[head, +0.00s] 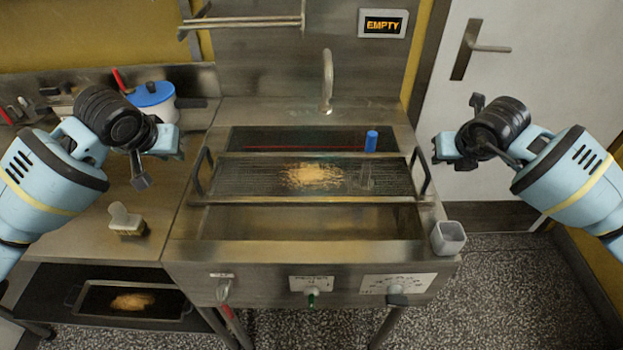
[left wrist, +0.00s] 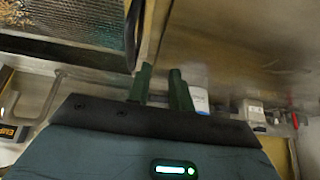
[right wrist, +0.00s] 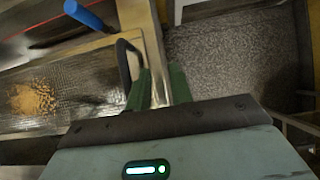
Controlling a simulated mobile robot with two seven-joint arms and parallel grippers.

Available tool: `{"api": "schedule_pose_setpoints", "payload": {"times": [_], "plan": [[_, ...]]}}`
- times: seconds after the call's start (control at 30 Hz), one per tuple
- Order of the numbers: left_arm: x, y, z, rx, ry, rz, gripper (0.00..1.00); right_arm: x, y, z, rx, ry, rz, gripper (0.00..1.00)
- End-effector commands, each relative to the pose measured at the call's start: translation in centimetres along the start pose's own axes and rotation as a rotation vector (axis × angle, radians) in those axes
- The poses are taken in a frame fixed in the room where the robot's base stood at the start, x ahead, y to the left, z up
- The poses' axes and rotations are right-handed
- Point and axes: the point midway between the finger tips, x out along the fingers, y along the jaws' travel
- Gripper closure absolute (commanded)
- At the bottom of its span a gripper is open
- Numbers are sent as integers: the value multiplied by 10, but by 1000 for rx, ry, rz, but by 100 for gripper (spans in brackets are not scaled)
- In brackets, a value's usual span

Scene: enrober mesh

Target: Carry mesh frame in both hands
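The mesh frame (head: 240,178) lies level across the open tank of the steel machine, with a patch of tan crumbs (head: 314,175) on its mesh. It has a dark upright handle at each end, left (head: 200,171) and right (head: 422,172). My left gripper (head: 181,147) is open and empty, up and left of the left handle. My right gripper (head: 437,150) is open and empty, just beside the right handle. In the right wrist view, the right handle (right wrist: 125,62) shows close to the fingers. In the left wrist view, the mesh (left wrist: 75,30) shows at upper left.
A blue-topped post (head: 371,141) stands at the tank's back right. A tap (head: 327,82) rises behind. A grey cup (head: 448,237) hangs at the front right corner. A blue-lidded pot (head: 153,95) and a small scraper-like item (head: 126,221) sit on the left counter. A tray (head: 90,301) lies below.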

Motion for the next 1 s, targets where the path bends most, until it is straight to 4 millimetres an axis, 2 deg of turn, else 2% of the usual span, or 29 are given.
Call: {"api": "schedule_pose_setpoints", "payload": {"times": [0.03,0.2,0.4,0.53,0.77,0.87,1.0], "plan": [[-12,0,-1,1,5,0,78,0,0,0,0,0,0,78],[-45,0,-1,0,5,0,78,0,0,0,0,0,0,78],[-72,0,-1,0,2,-1,78,0,0,0,0,0,0,78],[-80,0,0,0,1,0,78,0,0,0,0,0,0,78],[-82,0,0,0,0,-1,78,-1,0,0,0,0,0,78],[-82,0,0,0,0,-1,78,-7,0,1,0,-2,1,78],[-82,0,0,0,0,-1,78,-26,0,0,-2,-3,1,78]]}}
